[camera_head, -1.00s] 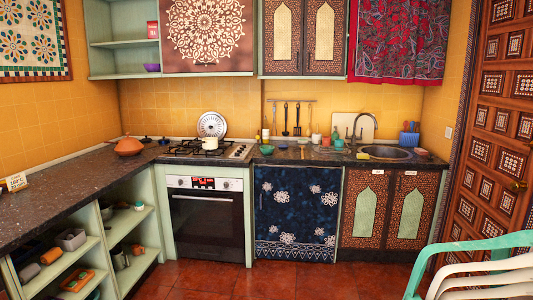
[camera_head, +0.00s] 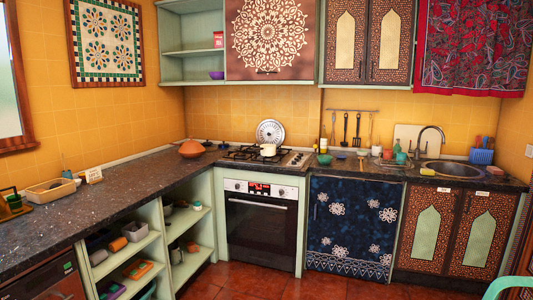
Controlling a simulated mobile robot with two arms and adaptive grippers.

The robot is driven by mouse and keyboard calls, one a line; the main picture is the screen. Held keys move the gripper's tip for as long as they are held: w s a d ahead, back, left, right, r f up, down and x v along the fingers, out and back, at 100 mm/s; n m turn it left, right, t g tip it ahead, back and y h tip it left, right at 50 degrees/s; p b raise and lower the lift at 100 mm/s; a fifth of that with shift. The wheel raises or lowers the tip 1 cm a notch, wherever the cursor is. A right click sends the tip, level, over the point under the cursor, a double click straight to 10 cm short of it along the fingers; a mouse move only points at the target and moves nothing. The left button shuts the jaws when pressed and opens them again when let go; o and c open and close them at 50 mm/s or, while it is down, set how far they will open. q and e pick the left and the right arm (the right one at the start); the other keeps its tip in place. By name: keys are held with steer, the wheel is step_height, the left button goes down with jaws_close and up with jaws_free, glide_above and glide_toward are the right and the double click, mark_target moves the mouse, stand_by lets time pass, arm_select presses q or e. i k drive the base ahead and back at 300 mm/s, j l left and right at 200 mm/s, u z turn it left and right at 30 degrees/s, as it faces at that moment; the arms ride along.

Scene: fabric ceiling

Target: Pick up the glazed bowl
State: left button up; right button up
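I cannot tell for sure which item is the glazed bowl. A small green bowl (camera_head: 325,159) sits on the dark counter just right of the stove. Neither of my grippers shows in the head view.
The dark counter (camera_head: 100,208) runs along the left wall and the back. A terracotta lidded pot (camera_head: 191,149), a gas stove (camera_head: 268,157) with a white pot, and a sink (camera_head: 452,168) stand along it. A green chair (camera_head: 510,287) shows at the lower right. Red floor lies open in front of the oven.

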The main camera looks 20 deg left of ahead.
mark_target(325, 160)
steer(key=i, duration=0.95)
